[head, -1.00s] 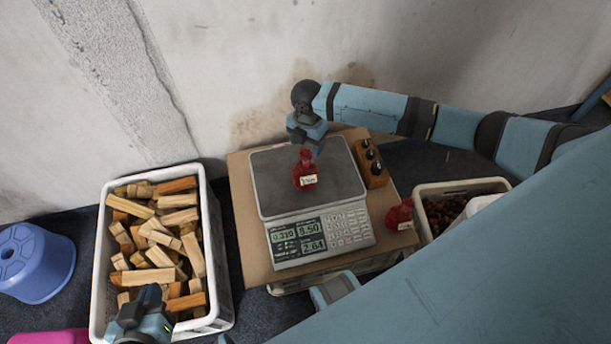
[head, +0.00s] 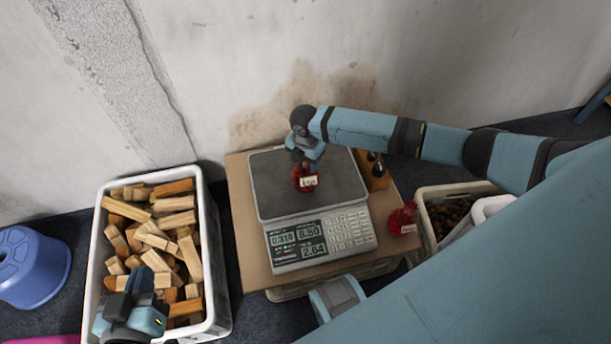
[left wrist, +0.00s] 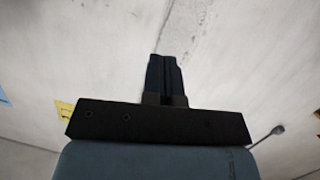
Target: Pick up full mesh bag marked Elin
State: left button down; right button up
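A small full red mesh bag (head: 299,178) with a pale label stands on the scale's plate in the head view. The writing on its label is too small to read surely. My right gripper (head: 304,163) reaches down over the bag's top from above and hides its neck; whether the fingers are open or closed on it is not clear. A second red mesh bag (head: 402,216) with a pale label stands on the board right of the scale. My left gripper (head: 140,282) is over the wood crate; the left wrist view shows its fingers (left wrist: 166,75) together and empty.
The scale (head: 318,238) with lit displays stands on a brown board (head: 247,262). A wooden block with dark knobs (head: 375,170) is beside it. A white crate of wood pieces (head: 212,250) is left, a blue stool (head: 30,265) further left, a chestnut crate (head: 428,190) right.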

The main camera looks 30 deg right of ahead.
grip_shut()
jog(key=shift+r, duration=0.15)
